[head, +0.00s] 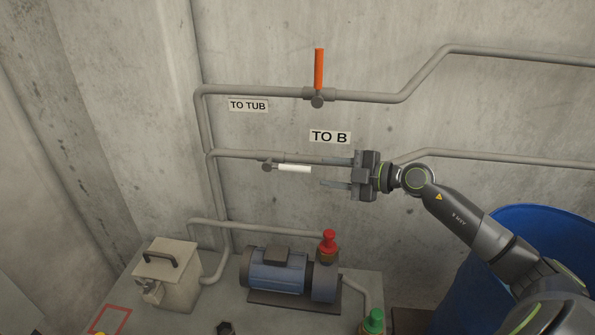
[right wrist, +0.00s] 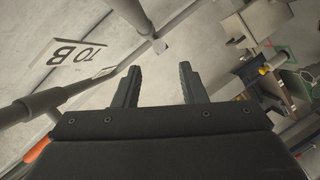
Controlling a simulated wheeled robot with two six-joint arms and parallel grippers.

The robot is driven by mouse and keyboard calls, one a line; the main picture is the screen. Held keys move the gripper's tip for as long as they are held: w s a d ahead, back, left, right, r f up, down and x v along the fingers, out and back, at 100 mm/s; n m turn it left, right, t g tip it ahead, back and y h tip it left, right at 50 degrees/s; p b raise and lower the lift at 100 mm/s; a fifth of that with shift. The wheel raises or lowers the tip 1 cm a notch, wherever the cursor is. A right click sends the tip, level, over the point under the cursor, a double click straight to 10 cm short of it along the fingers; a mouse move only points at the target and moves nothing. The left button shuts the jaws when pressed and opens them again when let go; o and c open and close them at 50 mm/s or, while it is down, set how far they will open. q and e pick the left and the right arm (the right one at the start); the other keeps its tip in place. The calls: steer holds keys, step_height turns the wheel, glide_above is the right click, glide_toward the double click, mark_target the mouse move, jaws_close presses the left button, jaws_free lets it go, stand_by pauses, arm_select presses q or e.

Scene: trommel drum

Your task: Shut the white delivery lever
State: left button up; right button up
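The white lever (head: 293,168) sits on the middle pipe, below the "TO B" label (head: 329,136). It lies roughly level, along the pipe, pointing right from its grey pivot (head: 267,166). My right gripper (head: 323,172) is open and empty, just right of the lever's free end, its fingers pointing left towards it. A gap shows between fingertips and lever. In the right wrist view, a small pale end, seemingly the lever's (right wrist: 160,46), shows just beyond the open fingers (right wrist: 160,68). My left gripper is not in view.
An orange lever (head: 319,69) stands upright on the upper pipe, by the "TO TUB" label (head: 248,105). Below are a blue motor pump (head: 275,270), a red-topped fitting (head: 328,243) and a green-topped one (head: 373,321). A blue barrel (head: 480,265) stands at right.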

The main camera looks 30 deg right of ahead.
mark_target(306, 170)
steer(key=b+x, duration=0.3)
steer(key=x, duration=0.5)
steer(key=shift+w+f, duration=0.2)
steer(key=shift+f, duration=0.05)
steer(key=shift+w+a+b, duration=0.3)
steer(key=shift+w+a, duration=0.1)
steer(key=shift+w, duration=0.1)
jaws_close()
